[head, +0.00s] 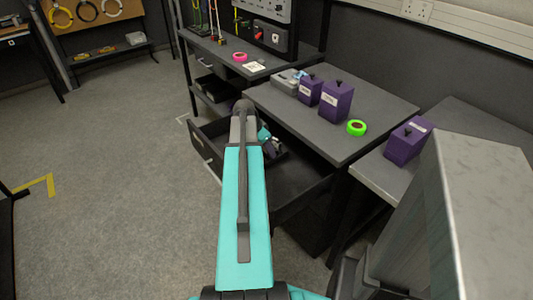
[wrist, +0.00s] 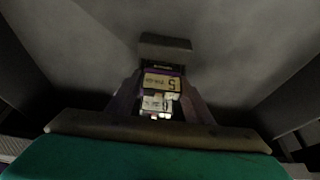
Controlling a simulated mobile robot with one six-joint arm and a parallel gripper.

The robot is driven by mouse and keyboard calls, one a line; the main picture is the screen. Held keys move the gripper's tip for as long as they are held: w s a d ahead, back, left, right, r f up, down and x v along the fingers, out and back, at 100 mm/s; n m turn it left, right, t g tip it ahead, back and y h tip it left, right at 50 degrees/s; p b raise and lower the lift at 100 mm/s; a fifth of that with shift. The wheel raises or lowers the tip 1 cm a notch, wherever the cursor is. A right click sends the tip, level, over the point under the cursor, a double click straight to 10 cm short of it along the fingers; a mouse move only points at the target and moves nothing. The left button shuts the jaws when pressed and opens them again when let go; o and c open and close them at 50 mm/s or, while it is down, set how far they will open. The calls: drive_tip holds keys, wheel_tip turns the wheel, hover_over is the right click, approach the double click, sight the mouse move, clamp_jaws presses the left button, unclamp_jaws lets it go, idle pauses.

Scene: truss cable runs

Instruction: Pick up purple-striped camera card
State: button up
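In the wrist view a small case with a pale label reading "5" (wrist: 161,82) and a purple edge lies ahead, its text upside down. I cannot confirm that it is the purple-striped camera card. A second pale label, seemingly "6" (wrist: 156,103), shows just below it. My gripper (wrist: 164,78) reaches towards them; its dark fingers seem to lie at either side of the labels. The dim light hides whether they touch anything. In the head view my arm reaches over the open drawer (head: 207,149) and hides the gripper's tips and the cards.
The desk (head: 385,95) above the drawer bears purple boxes (head: 337,101), a green tape roll (head: 357,128) and a grey case (head: 287,82). Another purple box (head: 407,143) stands on the right table. Dark drawer walls surround the gripper. The floor at left is clear.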

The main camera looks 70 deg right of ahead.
drive_tip(key=c, duration=0.5)
drive_tip(key=shift+r, duration=0.1)
drive_tip(key=shift+c, duration=0.2)
drive_tip(key=shift+r, duration=1.5)
drive_tip(key=shift+s+a+r, duration=0.15)
drive_tip(key=shift+a, duration=0.15)
drive_tip(key=s+a+b, duration=0.3)
drive_tip(key=s+a, duration=0.1)
drive_tip(key=a, duration=0.5)
drive_tip(key=shift+s+a+r, duration=0.2)
drive_tip(key=shift+a+r, duration=0.1)
drive_tip(key=shift+a+b, duration=0.1)
drive_tip(key=shift+b, duration=0.55)
